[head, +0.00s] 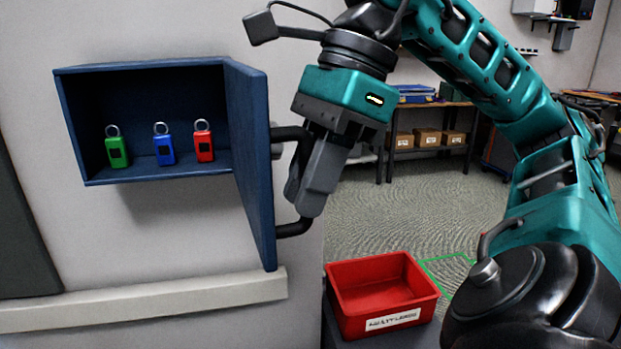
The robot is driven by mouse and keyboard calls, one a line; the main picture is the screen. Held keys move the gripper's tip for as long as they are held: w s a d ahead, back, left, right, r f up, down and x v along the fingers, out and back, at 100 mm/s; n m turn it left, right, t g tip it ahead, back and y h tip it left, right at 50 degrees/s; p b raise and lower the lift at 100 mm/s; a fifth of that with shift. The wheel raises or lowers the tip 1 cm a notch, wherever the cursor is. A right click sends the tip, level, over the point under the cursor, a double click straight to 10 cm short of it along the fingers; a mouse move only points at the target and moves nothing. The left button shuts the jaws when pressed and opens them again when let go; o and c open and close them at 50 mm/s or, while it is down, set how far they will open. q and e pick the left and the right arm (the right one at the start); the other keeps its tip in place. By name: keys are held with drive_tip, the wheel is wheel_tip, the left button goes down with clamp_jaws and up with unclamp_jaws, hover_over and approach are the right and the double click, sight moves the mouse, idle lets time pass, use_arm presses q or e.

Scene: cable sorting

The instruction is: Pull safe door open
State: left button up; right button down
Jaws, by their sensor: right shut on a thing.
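A blue wall safe (145,64) hangs on the left wall. Its door (252,150) stands wide open, swung out to the right and toward me, and seen nearly edge-on. A dark bar handle (292,229) juts from the door's outer face. My right gripper (300,200) is shut on the handle, its fingers covering the handle's middle. Inside the safe, a green tag (117,152), a blue tag (164,150) and a red tag (204,147) stand in a row, each with a metal ring on top. My left gripper is not in view.
A red bin (382,288) with a white label stands on a dark surface below right of the door. A pale ledge (150,301) runs along the wall under the safe. A shelf with cardboard boxes (427,137) stands far back. Open floor lies between.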

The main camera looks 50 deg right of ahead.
drive_tip(key=c, duration=1.4)
unclamp_jaws()
drive_tip(key=shift+w, duration=0.1)
drive_tip(key=shift+r, duration=0.1)
drive_tip(key=p+v, duration=0.4)
drive_tip(key=v, duration=0.9)
drive_tip(key=shift+d, duration=0.15)
